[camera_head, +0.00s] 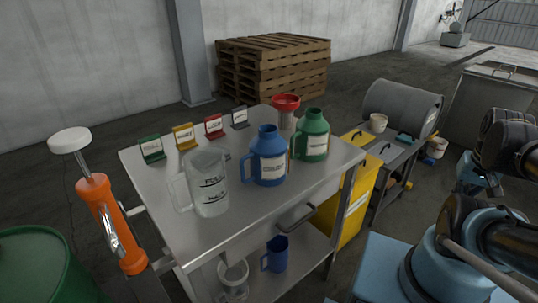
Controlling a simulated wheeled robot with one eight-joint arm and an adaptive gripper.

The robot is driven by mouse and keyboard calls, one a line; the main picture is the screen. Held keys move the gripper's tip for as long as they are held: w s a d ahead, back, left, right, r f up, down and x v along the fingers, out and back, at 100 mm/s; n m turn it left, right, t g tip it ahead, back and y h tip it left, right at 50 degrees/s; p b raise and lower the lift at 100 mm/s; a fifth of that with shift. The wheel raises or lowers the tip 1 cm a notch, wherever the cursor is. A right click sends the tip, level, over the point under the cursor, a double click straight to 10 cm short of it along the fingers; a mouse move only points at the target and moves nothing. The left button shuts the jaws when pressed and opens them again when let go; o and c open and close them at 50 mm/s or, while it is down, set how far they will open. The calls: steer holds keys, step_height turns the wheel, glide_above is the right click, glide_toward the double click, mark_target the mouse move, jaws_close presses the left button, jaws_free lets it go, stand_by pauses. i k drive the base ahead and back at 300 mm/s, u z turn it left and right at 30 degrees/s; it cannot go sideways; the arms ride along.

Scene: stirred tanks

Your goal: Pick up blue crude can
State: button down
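The blue can (268,158) stands upright on the metal table top. It has a white label on its front and a handle on its left side. A clear jug with black writing (208,185) stands to its left, and a green can (312,136) of similar shape stands close on its right. A smaller blue jug (276,255) sits on the shelf below. My arm shows at the right edge, away from the table. My gripper cannot be made out in this view.
The metal table (160,182) also holds a red funnel (286,106) and several coloured label stands along its back. An orange hand pump (108,222) rises at the left beside a green drum (45,265). A yellow bin (355,203) stands right of the table.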

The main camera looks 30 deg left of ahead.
mark_target(269, 154)
steer(key=k, duration=0.4)
steer(key=u, duration=1.85)
steer(key=k, duration=0.45)
steer(key=i, duration=0.45)
steer(key=z, duration=0.05)
